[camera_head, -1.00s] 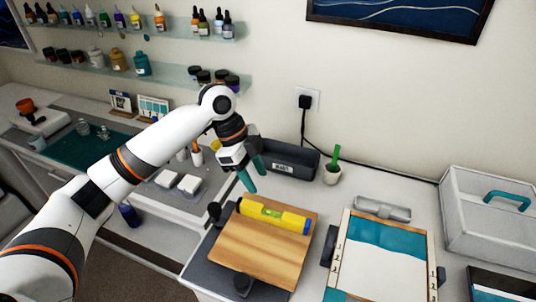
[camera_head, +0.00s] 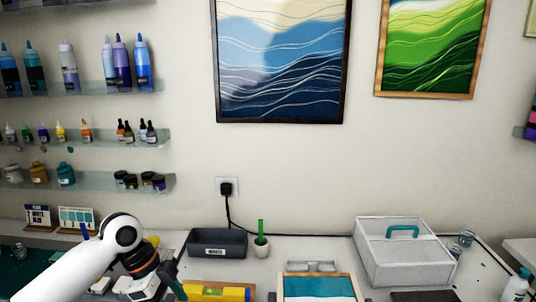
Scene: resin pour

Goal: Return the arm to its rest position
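My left arm comes in from the lower left, with its white and orange wrist low in the picture. My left gripper (camera_head: 175,283) is at the bottom edge, partly cut off. Its teal fingers look apart, and I see nothing between them. It is just left of the yellow level (camera_head: 215,292), whose lower part is cut off by the picture edge. My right gripper and arm are not in view.
A dark grey bin (camera_head: 217,243), a small pot with a green stick (camera_head: 261,246) and a framed teal panel (camera_head: 318,287) are on the counter. A white box with a teal handle (camera_head: 403,252) stands right. Bottle shelves (camera_head: 85,138) hang at left.

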